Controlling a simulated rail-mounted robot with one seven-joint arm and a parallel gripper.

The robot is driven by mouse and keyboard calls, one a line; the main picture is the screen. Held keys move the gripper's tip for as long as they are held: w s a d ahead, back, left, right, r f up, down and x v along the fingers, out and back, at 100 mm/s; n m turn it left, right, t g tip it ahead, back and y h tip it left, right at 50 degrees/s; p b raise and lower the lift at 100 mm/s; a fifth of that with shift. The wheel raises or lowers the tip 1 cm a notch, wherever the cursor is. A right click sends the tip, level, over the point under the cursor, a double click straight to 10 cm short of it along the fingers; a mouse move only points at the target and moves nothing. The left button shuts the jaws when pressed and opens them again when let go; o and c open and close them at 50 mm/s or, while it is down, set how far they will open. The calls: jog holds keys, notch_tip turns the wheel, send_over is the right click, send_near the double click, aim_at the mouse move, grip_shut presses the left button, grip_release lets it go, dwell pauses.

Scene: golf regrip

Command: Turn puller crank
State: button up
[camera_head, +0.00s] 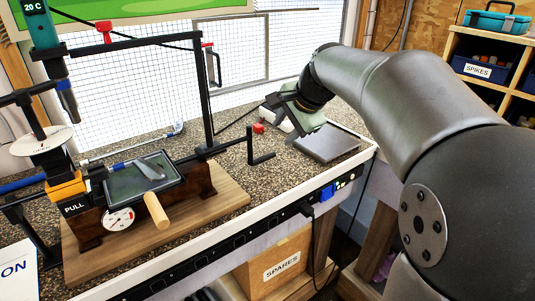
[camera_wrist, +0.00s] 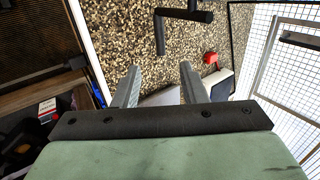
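A black L-shaped crank (camera_head: 261,153) sticks out at the right end of a shaft on the bench rig in the head view. In the wrist view the crank (camera_wrist: 178,22) shows at the top, ahead of my fingertips and apart from them. My gripper (camera_head: 284,104) is above the bench, behind and to the right of the crank in the head view. Its two fingers (camera_wrist: 158,76) stand apart with nothing between them in the wrist view. The rig's left part carries a PULL label (camera_head: 75,208), a dial gauge (camera_head: 119,219) and a wooden handle (camera_head: 156,211).
A black upright post (camera_head: 204,95) and a red knob (camera_head: 258,128) stand near the crank. A grey plate (camera_head: 327,145) lies on the speckled bench at right. A wire-mesh panel (camera_head: 125,90) closes the back.

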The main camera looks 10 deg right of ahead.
aim_at(264, 157)
jog(key=x, duration=1.4)
grip_shut()
